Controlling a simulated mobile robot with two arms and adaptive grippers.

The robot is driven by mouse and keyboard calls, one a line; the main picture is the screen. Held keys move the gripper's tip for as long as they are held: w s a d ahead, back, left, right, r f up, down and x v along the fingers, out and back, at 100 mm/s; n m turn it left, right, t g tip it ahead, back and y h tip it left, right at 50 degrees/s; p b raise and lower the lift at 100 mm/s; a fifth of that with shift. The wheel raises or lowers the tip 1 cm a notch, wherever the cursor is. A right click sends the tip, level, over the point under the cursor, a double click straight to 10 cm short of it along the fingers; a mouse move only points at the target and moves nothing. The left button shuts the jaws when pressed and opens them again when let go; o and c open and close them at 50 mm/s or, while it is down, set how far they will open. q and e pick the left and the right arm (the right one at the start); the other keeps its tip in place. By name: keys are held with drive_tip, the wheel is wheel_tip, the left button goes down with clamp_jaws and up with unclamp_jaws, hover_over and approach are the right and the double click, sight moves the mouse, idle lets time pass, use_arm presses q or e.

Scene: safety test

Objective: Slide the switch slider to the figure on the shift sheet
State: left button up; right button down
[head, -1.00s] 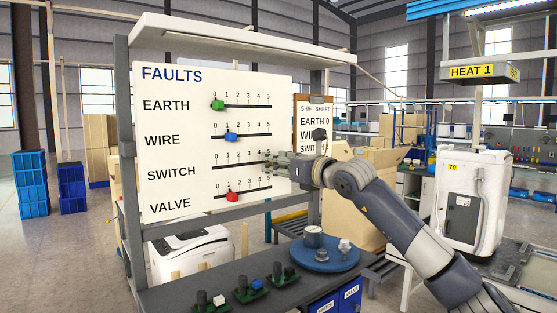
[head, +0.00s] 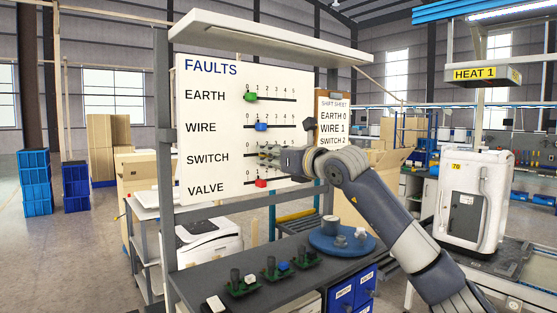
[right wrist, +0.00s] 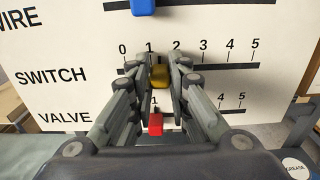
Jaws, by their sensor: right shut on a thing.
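The white FAULTS board (head: 215,110) carries labelled slider rows. My right gripper (head: 266,155) is in front of the SWITCH row. In the right wrist view its fingers (right wrist: 160,72) are shut on the yellow switch slider (right wrist: 160,77), which appears between the 1 and 2 marks. In the head view the gripper hides this slider. The shift sheet (head: 333,112) on a brown clipboard reads EARTH 0, WIRE 1, SWITCH 2. Its lower part is hidden behind my right arm. My left gripper is not in view.
The green earth slider (head: 250,97) is at 0. The blue wire slider (head: 261,126) and red valve slider (head: 261,183) are at about 1. A dark knob (head: 309,124) is beside the sheet. Below are a blue round tray (head: 325,246) and several switch-like parts on the dark bench (head: 262,304).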

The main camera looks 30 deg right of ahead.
drive_tip(key=shift+w+d, duration=0.1)
drive_tip(key=shift+d, duration=1.1)
drive_tip(key=c, duration=1.6)
unclamp_jaws()
drive_tip(key=shift+d, duration=0.1)
drive_tip(key=shift+c, duration=0.2)
drive_tip(key=shift+o, duration=0.6)
drive_tip(key=shift+a, duration=0.25)
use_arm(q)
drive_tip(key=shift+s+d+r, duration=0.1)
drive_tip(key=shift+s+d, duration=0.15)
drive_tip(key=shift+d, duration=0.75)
use_arm(e)
drive_tip(key=s, duration=1.2)
drive_tip(key=shift+d, duration=0.3)
drive_tip(key=shift+s, duration=0.1)
